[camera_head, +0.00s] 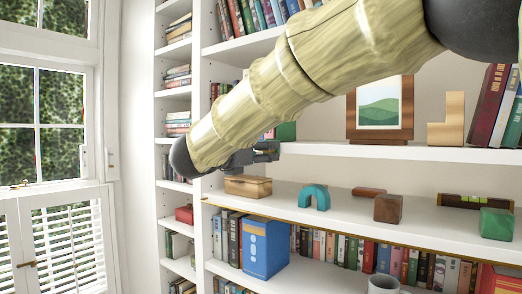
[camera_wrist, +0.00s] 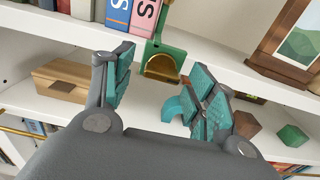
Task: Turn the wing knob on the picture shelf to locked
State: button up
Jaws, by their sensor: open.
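The picture shelf (camera_head: 440,153) holds a framed green landscape picture (camera_head: 380,104), which also shows at the right of the wrist view (camera_wrist: 298,45). A green fixture with a brass part (camera_wrist: 161,66) stands on this shelf beside the books; I take the brass part for the wing knob, but its locked or unlocked setting cannot be read. In the head view only some green (camera_head: 286,131) shows beyond my arm. My gripper (camera_wrist: 162,92) is open and empty, its teal-padded fingers apart on either side of the fixture in the picture. It is not touching it.
The shelf below holds a wooden box (camera_head: 248,186), a teal arch (camera_head: 314,196), a brown block (camera_head: 388,208) and a green block (camera_head: 497,223). Books stand left of the green fixture. A wooden L-shaped piece (camera_head: 446,121) stands right of the picture.

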jog(key=shift+s+r, duration=0.15)
jog(key=shift+s, duration=0.1)
jog(key=shift+c, duration=0.7)
jog(key=c, duration=0.9)
